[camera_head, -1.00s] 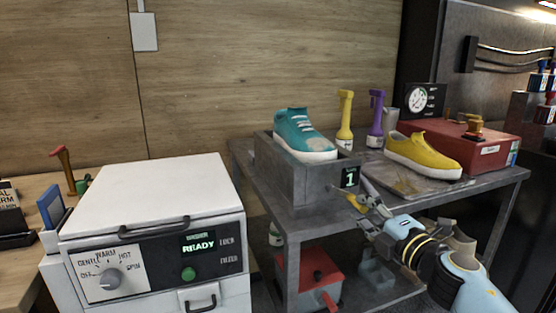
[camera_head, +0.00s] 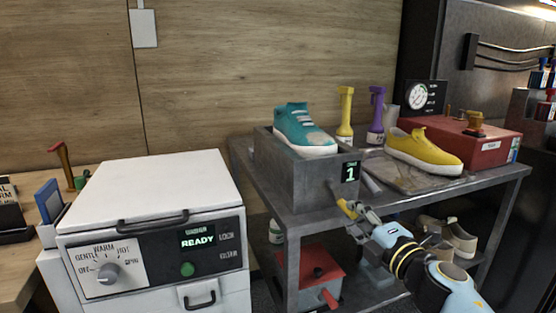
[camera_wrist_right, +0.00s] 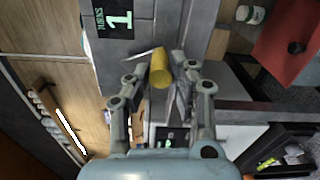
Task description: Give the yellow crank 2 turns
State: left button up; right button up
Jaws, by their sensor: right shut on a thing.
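The yellow crank handle (camera_head: 347,208) sticks out from the front of the grey box (camera_head: 300,187), below a small display (camera_head: 350,172) reading 1. My right gripper (camera_head: 353,210) is shut on the handle at the front edge of the cart. In the right wrist view, the yellow handle (camera_wrist_right: 160,68) sits between the two fingers of the gripper (camera_wrist_right: 160,75), and the display (camera_wrist_right: 118,18) appears sideways above. The crank's arm is mostly hidden. A teal sneaker (camera_head: 304,130) with a white sole rests on top of the box. My left gripper is not in view.
A yellow sneaker (camera_head: 424,148) lies on a tray right of the box. Yellow (camera_head: 345,115) and purple (camera_head: 377,115) bottles stand behind. A red case (camera_head: 485,142) sits at the back right. The white washer (camera_head: 150,200) reads READY. A red box (camera_head: 308,275) is below.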

jog(key=shift+a, duration=0.1)
jog(key=shift+s+a+f, duration=0.15)
jog(key=shift+a, duration=0.25)
jog(key=shift+s+a+f, duration=0.1)
jog(key=shift+s+a, duration=0.05)
jog(key=shift+a, duration=0.2)
jog(key=shift+a, duration=0.1)
jog(key=shift+s+a+p, duration=0.3)
jog(key=shift+a+p, duration=0.05)
jog(key=shift+a, duration=0.35)
jog(key=shift+r, duration=0.1)
jog(key=shift+s+a+r+p, duration=0.2)
jog(key=shift+a+r+p, duration=0.3)
jog(key=shift+a, duration=0.25)
jog(key=shift+r, duration=0.1)
